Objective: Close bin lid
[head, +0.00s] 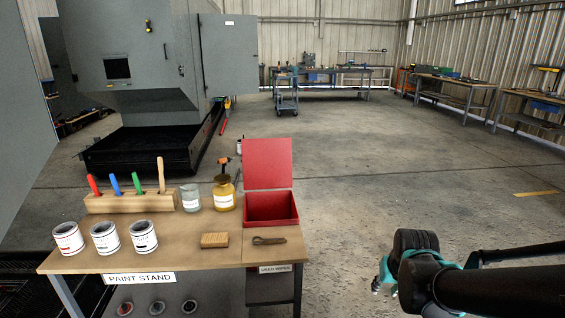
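The red bin (272,224) stands at the back right corner of the paint stand table, above the "used wipes" label. Its red lid (267,164) is open and stands nearly upright at the bin's back edge. The dark inside of the bin shows. My black arm comes in from the right edge of the head view. My gripper (384,284), with teal parts, is at the lower right, to the right of the table and apart from the bin. The arm's end hides most of the gripper, so its opening cannot be made out.
On the paint stand (180,255) are several cans, a brush block (130,202), a glass jar (190,197), a yellow jar (224,195), a wooden block (214,240) and a dark tool (269,240) in front of the bin. Open floor (370,200) lies right of the table.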

